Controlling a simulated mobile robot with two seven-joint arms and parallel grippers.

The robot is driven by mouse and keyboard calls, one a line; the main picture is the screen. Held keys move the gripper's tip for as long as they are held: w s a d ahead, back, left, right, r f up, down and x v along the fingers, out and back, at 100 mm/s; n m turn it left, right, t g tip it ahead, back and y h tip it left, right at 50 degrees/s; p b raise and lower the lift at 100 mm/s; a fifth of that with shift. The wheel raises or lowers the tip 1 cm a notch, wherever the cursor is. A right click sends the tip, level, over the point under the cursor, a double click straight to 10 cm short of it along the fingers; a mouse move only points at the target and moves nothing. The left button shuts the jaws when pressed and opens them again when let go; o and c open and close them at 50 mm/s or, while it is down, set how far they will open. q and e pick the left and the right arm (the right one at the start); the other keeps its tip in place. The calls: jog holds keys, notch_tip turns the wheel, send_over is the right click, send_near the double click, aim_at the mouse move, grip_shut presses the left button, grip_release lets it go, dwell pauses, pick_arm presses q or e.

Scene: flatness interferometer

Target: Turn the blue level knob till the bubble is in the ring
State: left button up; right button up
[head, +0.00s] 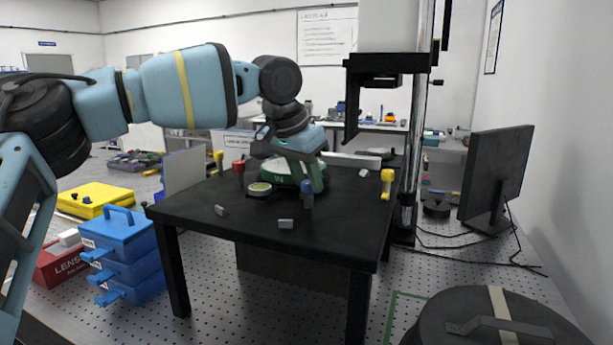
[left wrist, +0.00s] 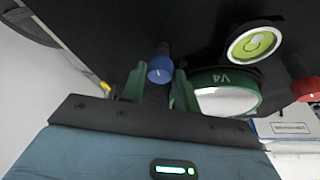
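The blue level knob (head: 307,195) stands at the front of the green-and-white V4 unit (head: 316,178) on the black table. In the left wrist view the knob (left wrist: 160,68) shows between the two green fingertips of my left gripper (left wrist: 160,82). The fingers look open, one on each side of the knob; contact is not clear. The round bubble level (head: 260,188) sits left of the knob. My right gripper is not in view.
A red knob (head: 239,167) and a yellow one (head: 218,157) stand to the left on the table (head: 262,224), another yellow one (head: 387,182) to the right. Small grey blocks (head: 286,223) lie near the front edge. A monitor (head: 495,172) stands at right.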

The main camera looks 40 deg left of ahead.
pick_arm(q)
jog(key=c, duration=0.5)
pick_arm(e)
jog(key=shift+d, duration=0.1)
pick_arm(q)
jog(key=shift+m, duration=0.3)
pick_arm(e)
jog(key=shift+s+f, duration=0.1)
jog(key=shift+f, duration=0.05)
pick_arm(q)
jog(key=m+h, duration=0.1)
jog(key=m, duration=0.2)
jog(key=shift+a+g+h+b, duration=0.1)
jog(key=shift+g+h+b, duration=0.2)
jog(key=shift+b, duration=0.1)
jog(key=m, duration=0.2)
jog(key=shift+w+m+h, duration=0.1)
jog(key=shift+m+h, duration=0.3)
jog(key=shift+m, duration=0.3)
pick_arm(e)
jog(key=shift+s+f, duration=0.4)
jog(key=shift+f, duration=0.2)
pick_arm(q)
jog(key=shift+a+m+g, duration=0.1)
jog(key=shift+m+g, duration=0.2)
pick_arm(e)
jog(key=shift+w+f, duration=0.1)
pick_arm(q)
jog(key=o, duration=1)
jog(key=shift+c, duration=0.2)
